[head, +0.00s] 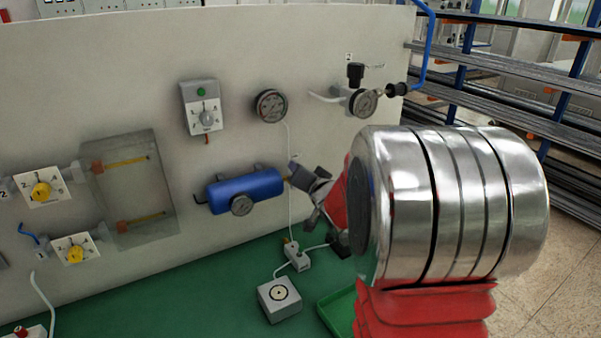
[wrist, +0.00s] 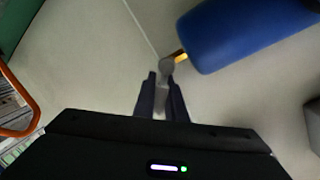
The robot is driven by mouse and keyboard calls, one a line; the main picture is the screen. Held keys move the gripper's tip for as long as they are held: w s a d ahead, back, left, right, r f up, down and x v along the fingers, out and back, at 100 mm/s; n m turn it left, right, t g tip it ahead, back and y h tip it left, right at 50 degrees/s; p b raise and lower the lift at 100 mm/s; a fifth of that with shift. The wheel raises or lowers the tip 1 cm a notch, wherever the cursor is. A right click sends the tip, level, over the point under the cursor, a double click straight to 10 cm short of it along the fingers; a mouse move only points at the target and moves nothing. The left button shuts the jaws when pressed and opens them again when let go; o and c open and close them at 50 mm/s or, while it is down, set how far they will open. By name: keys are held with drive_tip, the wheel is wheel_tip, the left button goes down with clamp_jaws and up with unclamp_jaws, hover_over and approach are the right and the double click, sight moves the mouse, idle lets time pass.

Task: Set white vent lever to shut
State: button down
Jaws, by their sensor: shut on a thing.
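The blue tank (head: 243,190) is mounted on the upright panel. A short brass fitting with a small grey valve body (wrist: 167,66) is at its end in the wrist view. The white vent lever (wrist: 160,99) extends from this valve body, pale and partly hidden between the dark fingers. My gripper (wrist: 161,80) is shut on the lever, with one finger on each side. In the head view my gripper (head: 297,170) is at the tank's right end and hides the valve and lever there. I cannot read the lever's setting.
A gauge (head: 241,205) sits on the tank's front. A round gauge (head: 270,106) and a grey dial box (head: 203,108) are above. A grey block (head: 280,299) and a green tray (head: 341,311) are on the green bench (head: 226,287) below. My arm blocks the right side.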

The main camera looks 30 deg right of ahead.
drive_tip(key=shift+a+r+n+t+h, duration=0.15)
drive_tip(key=shift+a+n+h, duration=0.2)
drive_tip(key=shift+n, duration=0.85)
drive_tip(key=shift+a+r+n+t+h, duration=0.1)
drive_tip(key=shift+a+n+t+h, duration=0.3)
drive_tip(key=shift+n, duration=0.8)
drive_tip(key=shift+a+r+n+g+h, duration=0.15)
drive_tip(key=shift+a+n, duration=0.35)
drive_tip(key=shift+n, duration=0.7)
drive_tip(key=c, duration=1.9)
unclamp_jaws()
drive_tip(key=shift+r, duration=0.15)
drive_tip(key=shift+o, duration=0.5)
drive_tip(key=shift+r, duration=0.1)
drive_tip(key=shift+a+r, duration=0.1)
